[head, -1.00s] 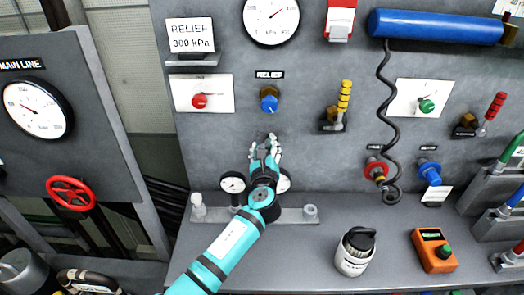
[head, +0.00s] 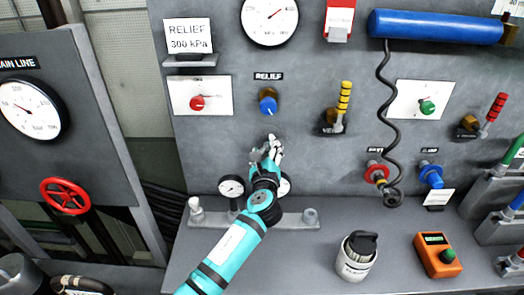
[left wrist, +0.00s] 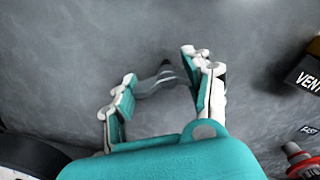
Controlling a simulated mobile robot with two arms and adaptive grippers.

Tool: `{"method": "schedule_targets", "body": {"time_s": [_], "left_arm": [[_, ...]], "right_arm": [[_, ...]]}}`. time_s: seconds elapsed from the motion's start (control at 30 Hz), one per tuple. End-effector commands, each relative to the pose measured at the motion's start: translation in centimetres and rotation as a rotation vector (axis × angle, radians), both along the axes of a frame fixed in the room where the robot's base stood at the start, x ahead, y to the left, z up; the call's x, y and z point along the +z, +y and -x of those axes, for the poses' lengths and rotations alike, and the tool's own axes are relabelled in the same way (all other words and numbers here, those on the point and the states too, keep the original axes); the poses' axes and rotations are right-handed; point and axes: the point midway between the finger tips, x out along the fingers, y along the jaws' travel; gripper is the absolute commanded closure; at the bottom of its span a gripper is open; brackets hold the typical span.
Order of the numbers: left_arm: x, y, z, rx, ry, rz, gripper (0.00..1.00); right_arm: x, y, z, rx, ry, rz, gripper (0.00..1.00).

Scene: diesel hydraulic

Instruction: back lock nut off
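The relief valve on the grey panel has a blue knob (head: 268,105) with a brass-coloured part (head: 267,93) behind it, under the RELIEF label (head: 268,76). I cannot make out a separate lock nut at this size. My left gripper (head: 268,148) is below the knob, apart from it, with its fingers pointing up toward the panel. In the left wrist view its two fingers (left wrist: 155,78) are spread, with grey panel and a dark shadow-like shape between them. The knob is not visible in that view. My right gripper is not in view.
A vent valve (head: 338,112) with a yellow-banded lever stands to the right; its block (left wrist: 303,78) shows at the wrist view's right edge. A red knob (head: 197,103) is on the left. Small gauges (head: 231,187) are beside my wrist. A bottle (head: 356,258) stands on the ledge.

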Motion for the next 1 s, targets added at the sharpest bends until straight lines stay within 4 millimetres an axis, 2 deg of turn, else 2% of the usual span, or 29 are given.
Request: {"method": "schedule_targets", "body": {"time_s": [0.03,0.33,0.6,0.73,0.87,1.0], "left_arm": [[1.3,-0.8,0.1,-0.017,-0.022,0.006,0.47],[1.0,-0.6,0.0,-0.014,-0.017,0.005,0.1],[0.6,-0.3,0.1,-0.007,-0.01,0.004,0.1],[0.5,-0.3,0.9,-0.007,-0.01,0.004,0.1],[0.4,-0.3,2.9,-0.009,-0.009,0.006,0.1],[0.5,-0.5,6.0,-0.012,-0.01,0.005,0.1]], "right_arm": [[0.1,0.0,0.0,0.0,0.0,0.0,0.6],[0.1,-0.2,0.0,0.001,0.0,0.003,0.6],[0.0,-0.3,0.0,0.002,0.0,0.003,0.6],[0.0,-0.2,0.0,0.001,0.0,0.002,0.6],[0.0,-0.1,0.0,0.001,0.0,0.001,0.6],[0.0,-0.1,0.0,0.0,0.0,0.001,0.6]]}}
